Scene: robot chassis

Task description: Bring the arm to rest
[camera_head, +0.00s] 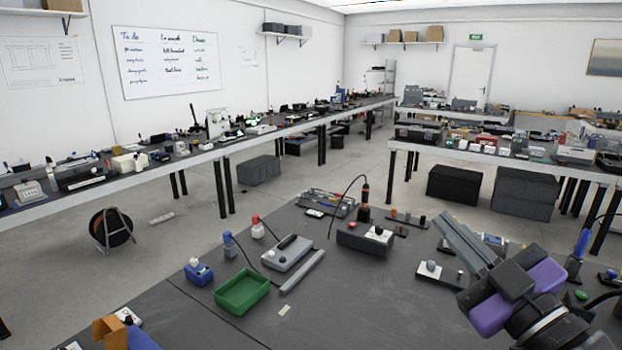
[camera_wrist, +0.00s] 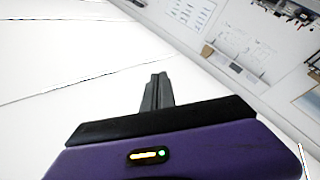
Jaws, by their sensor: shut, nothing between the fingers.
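My gripper (camera_head: 462,240) shows at the right of the head view, raised in front of the grey workbench (camera_head: 225,320). Its purple body is at the lower right and its grey fingers point up and to the left. In the wrist view the fingers (camera_wrist: 157,90) stand together at the middle, shut with nothing between them. Behind them the wrist view shows white ceiling and a tilted wall. The gripper hides part of the bench's right side.
On the near bench are a green tray (camera_head: 243,292), a blue box (camera_head: 198,271), a grey device (camera_head: 287,252), a soldering station (camera_head: 365,238) and a blue-handled tool (camera_head: 581,243). Long benches (camera_head: 200,155) line the left wall. Open floor (camera_head: 180,230) lies between.

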